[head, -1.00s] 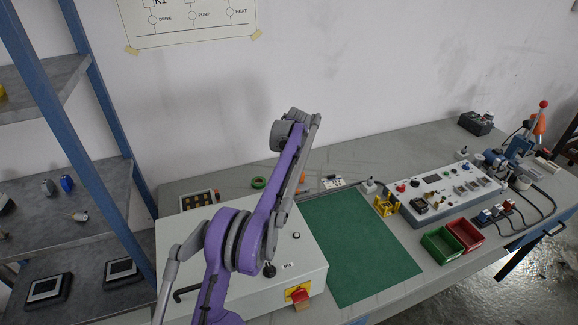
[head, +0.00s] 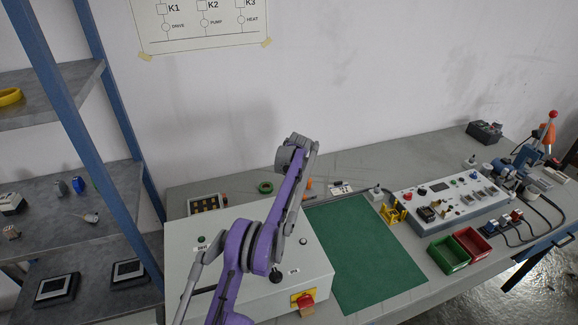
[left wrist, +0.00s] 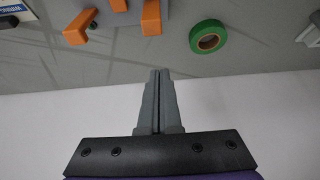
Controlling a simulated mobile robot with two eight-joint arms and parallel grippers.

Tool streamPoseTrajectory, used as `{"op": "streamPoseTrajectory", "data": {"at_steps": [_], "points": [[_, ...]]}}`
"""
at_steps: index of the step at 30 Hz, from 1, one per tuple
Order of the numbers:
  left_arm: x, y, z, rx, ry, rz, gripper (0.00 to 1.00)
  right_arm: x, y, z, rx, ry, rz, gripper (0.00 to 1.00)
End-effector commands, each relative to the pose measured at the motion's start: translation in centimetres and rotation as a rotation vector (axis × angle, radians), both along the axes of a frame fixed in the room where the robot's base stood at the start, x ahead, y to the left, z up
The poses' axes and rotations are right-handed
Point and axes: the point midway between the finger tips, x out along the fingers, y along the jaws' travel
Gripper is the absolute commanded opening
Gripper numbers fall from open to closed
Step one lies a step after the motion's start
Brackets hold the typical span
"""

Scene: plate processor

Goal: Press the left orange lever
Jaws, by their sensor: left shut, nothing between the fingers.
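Three orange lever parts show at the top of the left wrist view, on a grey block: one at the left (left wrist: 78,27), one cut by the top edge (left wrist: 119,5) and one nearest the tape (left wrist: 151,17). This view seems upside down, with the wall at the bottom, so the picture's right may be the scene's left. My left gripper (left wrist: 158,72) is shut and empty, its tips apart from the levers. In the head view a small orange piece (head: 307,184) shows beside my arm, which hides the rest of the levers and my gripper. My right gripper is not in view.
A green tape roll (head: 265,187) lies near the levers; it also shows in the left wrist view (left wrist: 208,37). A green mat (head: 365,250) is clear. Shelves (head: 70,205) stand left.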

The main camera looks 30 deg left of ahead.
Motion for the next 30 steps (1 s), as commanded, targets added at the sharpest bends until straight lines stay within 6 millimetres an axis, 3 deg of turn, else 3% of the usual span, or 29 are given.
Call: {"op": "streamPoseTrajectory", "data": {"at_steps": [12,30], "points": [[-2.4,-2.8,-0.7,-0.001,0.001,0.0,0.0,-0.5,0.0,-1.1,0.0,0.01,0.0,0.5],[-2.6,-3.5,-0.8,0.008,-0.006,-0.002,0.0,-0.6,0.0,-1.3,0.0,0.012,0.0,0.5]]}}
